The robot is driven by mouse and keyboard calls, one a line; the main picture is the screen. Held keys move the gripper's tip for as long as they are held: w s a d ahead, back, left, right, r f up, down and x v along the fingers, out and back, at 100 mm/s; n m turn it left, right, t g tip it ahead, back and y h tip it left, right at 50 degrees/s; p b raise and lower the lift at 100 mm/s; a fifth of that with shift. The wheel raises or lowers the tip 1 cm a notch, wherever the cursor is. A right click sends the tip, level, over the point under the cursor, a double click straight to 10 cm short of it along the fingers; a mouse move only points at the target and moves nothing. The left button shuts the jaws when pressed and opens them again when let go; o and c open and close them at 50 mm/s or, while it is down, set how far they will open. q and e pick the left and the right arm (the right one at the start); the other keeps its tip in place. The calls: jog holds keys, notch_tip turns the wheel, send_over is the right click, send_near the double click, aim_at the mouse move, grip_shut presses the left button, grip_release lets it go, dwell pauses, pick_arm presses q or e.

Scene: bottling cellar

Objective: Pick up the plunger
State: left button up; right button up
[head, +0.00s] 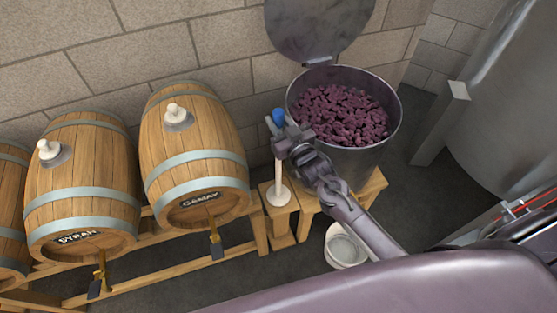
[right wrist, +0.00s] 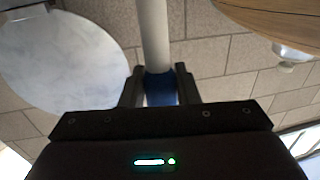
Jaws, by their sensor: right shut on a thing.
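The plunger (head: 279,172) is a white upright rod with a blue grip near its top and a round pale disc at its foot. My right gripper (head: 274,125) is shut on the blue grip, beside the steel vat. In the right wrist view, the fingers (right wrist: 159,88) close on either side of the blue band of the plunger (right wrist: 154,35). The disc shows over the small wooden stand (head: 281,228); I cannot tell whether it touches it. My left gripper is not in view.
The open steel vat (head: 350,159) full of dark grapes stands right of the plunger, its lid (head: 318,25) raised. Barrels, including Gamay (head: 190,150) and Syrah (head: 82,190), lie on a wooden rack at left. A white bucket (head: 345,247) sits on the floor.

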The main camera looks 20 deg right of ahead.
jog(key=shift+r, duration=0.15)
notch_tip(320, 180, up, 20)
jog(key=b, duration=0.2)
dwell(0.4)
